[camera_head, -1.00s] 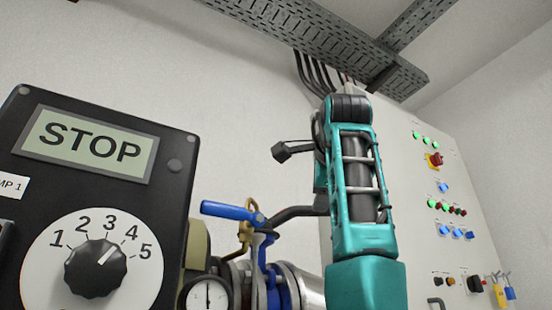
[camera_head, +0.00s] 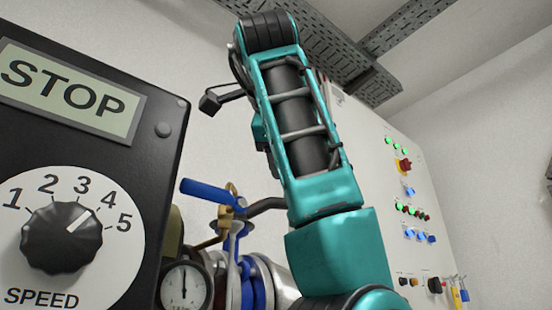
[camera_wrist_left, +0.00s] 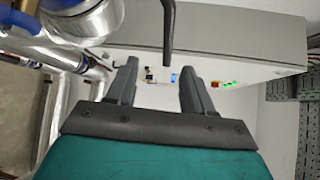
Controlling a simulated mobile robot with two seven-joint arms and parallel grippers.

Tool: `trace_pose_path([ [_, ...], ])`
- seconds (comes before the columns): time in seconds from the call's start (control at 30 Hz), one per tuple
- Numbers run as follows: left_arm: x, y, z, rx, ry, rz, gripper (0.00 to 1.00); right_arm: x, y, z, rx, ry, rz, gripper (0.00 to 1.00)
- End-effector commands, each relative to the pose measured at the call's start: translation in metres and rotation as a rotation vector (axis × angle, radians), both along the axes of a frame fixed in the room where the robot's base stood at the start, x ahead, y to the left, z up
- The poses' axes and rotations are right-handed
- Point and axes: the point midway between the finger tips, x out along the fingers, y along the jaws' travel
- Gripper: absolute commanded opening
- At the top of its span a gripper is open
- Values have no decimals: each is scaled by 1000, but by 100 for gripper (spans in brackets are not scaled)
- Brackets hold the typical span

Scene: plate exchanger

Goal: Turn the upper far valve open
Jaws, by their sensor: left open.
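A valve with a blue lever (camera_head: 207,192) shows left of centre in the head view. Its lever tilts slightly down to the right, and brass parts (camera_head: 226,222) sit beside its blue body. A teal arm of mine stands in front, hiding what lies right of the valve. My left gripper (camera_wrist_left: 158,75) is open in the left wrist view, with nothing between its fingers. A dark bent rod (camera_wrist_left: 168,30) hangs just beyond the fingertips, apart from them. Blue and silver pipe parts (camera_wrist_left: 95,20) lie to the left there. My right gripper is not in view.
A black control box (camera_head: 150,150) with a STOP sign and speed dial (camera_head: 62,238) fills the left. A pressure gauge (camera_head: 184,286) sits below the valve. A pale cabinet (camera_head: 375,190) with lights stands behind the arm. A cable tray (camera_head: 330,55) runs overhead.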

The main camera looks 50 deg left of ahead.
Motion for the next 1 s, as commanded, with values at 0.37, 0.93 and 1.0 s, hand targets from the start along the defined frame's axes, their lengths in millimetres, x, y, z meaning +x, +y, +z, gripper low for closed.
trace_pose_path([
  [0.37,-48,-42,8,1,-1,0,52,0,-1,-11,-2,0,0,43],
  [0.93,-56,-48,9,-1,-2,6,43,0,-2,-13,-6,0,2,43],
  [1.0,-50,-46,6,1,-15,24,36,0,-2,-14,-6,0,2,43],
])
